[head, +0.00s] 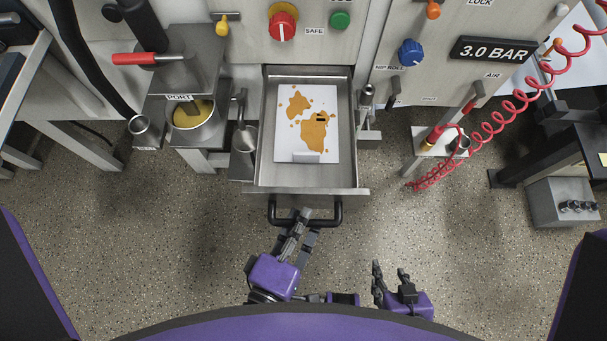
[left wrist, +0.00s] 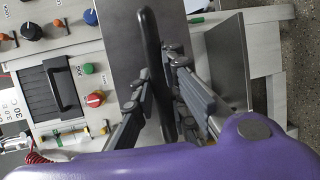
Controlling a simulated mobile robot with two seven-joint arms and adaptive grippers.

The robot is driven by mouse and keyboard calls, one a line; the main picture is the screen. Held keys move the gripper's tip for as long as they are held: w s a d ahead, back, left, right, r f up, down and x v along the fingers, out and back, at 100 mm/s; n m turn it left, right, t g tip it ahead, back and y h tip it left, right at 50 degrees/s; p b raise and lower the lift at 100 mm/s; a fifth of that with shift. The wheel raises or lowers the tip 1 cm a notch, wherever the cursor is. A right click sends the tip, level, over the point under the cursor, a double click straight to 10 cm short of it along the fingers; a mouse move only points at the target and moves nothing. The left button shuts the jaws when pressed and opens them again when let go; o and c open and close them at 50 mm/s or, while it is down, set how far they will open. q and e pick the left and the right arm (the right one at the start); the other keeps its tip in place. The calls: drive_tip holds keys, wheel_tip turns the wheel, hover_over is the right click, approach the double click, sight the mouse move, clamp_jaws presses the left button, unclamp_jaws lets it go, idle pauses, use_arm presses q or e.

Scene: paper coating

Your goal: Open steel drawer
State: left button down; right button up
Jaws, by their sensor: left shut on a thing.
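The steel drawer (head: 262,176) stands pulled out from the machine front in the head view. Inside it lies a white sheet (head: 290,140) with orange-brown blotches. A dark bar handle (head: 274,214) runs across the drawer's front. My left gripper (head: 300,218) is at the handle and shut on it. In the left wrist view the handle (left wrist: 152,50) passes between the fingers of my left gripper (left wrist: 160,90), with the drawer's steel front (left wrist: 122,40) behind. My right gripper (head: 390,271) is empty, lower right of the drawer, its fingers apart.
A cup of yellow fluid (head: 191,116) under the port stands left of the drawer. A red coiled hose (head: 493,123) hangs at the right, near a small stand. A grey box with knobs (head: 560,203) is at far right. The speckled floor in front is clear.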

use_arm(q)
drive_tip(key=s, duration=0.3)
use_arm(e)
drive_tip(key=shift+w+a, duration=0.15)
drive_tip(key=shift+w, duration=0.3)
drive_tip(key=shift+s, duration=0.15)
use_arm(q)
drive_tip(key=c, duration=1.9)
unclamp_jaws()
drive_tip(key=shift+o, duration=0.8)
use_arm(e)
drive_tip(key=shift+s+f, duration=0.1)
drive_tip(key=shift+s, duration=0.25)
drive_tip(key=shift+w, duration=0.1)
use_arm(q)
drive_tip(key=v, duration=0.7)
drive_tip(key=shift+s, duration=0.25)
use_arm(e)
drive_tip(key=shift+w, duration=0.1)
use_arm(q)
drive_tip(key=shift+a+r, duration=0.1)
